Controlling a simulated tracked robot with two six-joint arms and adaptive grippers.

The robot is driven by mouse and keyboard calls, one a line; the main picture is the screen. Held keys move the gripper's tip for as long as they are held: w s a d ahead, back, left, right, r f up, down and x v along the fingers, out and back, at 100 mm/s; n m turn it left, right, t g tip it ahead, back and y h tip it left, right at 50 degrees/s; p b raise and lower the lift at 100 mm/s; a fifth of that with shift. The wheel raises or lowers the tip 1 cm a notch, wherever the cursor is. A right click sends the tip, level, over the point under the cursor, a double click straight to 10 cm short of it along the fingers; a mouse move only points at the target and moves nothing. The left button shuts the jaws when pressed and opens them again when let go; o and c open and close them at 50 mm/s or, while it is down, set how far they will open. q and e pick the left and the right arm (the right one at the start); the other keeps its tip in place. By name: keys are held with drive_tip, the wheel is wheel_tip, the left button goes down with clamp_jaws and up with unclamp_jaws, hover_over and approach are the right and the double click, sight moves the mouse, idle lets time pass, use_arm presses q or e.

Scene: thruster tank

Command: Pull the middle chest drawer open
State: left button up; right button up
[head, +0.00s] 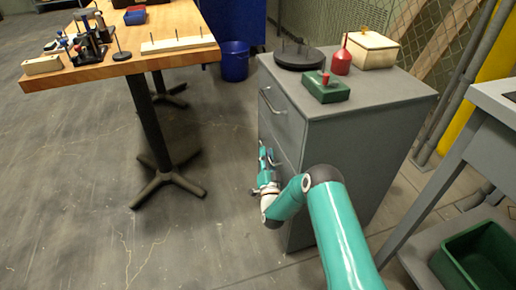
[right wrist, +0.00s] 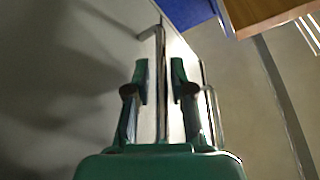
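The grey chest (head: 365,150) stands right of centre in the head view, its drawer front seen at a steep angle. The middle drawer (head: 284,164) looks shut and is partly hidden by my right gripper (head: 264,157). In the right wrist view, my right gripper (right wrist: 160,84) is open, with one finger on each side of a metal handle bar (right wrist: 160,50). Small gaps show between the bar and the fingers. In the head view this handle is hidden behind the gripper. My left gripper is out of view.
The top drawer's handle (head: 271,101) is above my gripper. A green block (head: 326,92), red bottle (head: 342,62), cream box (head: 372,49) and dark disc (head: 299,59) stand on the chest. A wooden table (head: 165,62) stands left; the floor between is clear.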

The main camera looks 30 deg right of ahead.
drive_tip(key=shift+w+d+r, duration=0.15)
drive_tip(key=shift+w, duration=0.15)
clamp_jaws()
